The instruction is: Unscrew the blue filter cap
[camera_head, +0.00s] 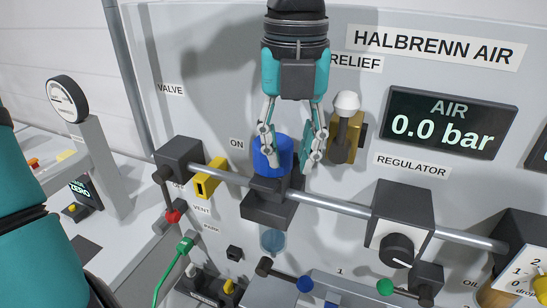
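The blue filter cap (259,159) sits on top of a dark filter body (268,207) on the pipe, with a clear bluish bowl (273,240) below. My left gripper (293,160) points down from the top centre, its two fingers spread apart. Its left finger overlaps the cap in the picture, and its right finger stands to the right of the cap with a gap showing. I cannot tell whether the left finger touches the cap. My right gripper is not in view.
A brass relief valve (345,140) with a white top stands close right of the fingers. A yellow lever (209,178) is left of the filter. The grey pipe (340,206) leads right to a regulator (402,222). The display (446,123) reads 0.0 bar.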

